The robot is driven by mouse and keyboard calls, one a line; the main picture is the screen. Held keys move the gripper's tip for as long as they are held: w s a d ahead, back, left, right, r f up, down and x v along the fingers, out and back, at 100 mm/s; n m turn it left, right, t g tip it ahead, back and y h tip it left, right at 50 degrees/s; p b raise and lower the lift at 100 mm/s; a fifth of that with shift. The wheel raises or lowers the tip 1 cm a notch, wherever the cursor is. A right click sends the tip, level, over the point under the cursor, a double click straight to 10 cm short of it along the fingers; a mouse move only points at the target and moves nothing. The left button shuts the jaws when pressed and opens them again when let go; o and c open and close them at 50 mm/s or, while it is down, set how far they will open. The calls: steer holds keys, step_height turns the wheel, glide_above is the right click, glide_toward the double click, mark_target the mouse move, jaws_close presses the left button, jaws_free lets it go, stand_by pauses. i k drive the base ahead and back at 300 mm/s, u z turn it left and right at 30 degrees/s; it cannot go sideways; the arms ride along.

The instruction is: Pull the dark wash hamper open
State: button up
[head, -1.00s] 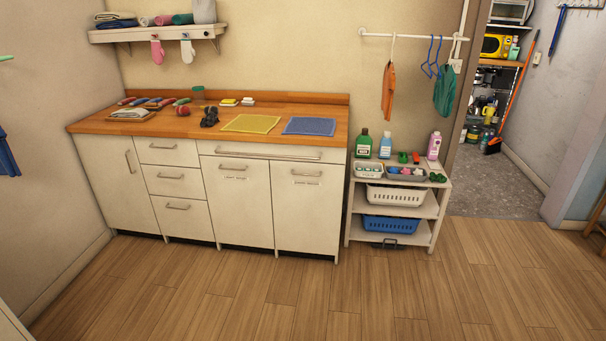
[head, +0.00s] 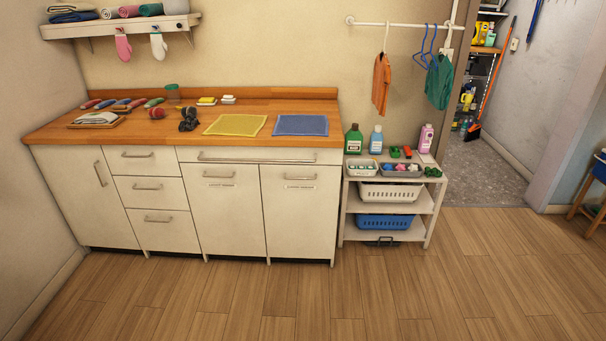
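Two tall cream fronts stand side by side at the right end of the counter cabinet, each with a bar handle and a small label. The label on the left front (head: 232,215) seems to begin with "light". The right front (head: 300,222) seems to be the dark wash hamper, but its label (head: 300,187) is too small to read surely. Its bar handle (head: 300,178) is near the top edge. Both fronts are shut flush with the cabinet. My gripper is not in view.
A wooden counter (head: 150,128) with mats and small items tops the cabinet. A white shelf rack (head: 433,208) with bottles and baskets stands close to the right. The wooden floor (head: 300,305) in front is clear. A doorway opens at the right.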

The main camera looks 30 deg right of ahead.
mark_target(300, 203)
steer(key=z, duration=0.2)
steer(key=i, duration=1.15)
steer(key=u, duration=0.35)
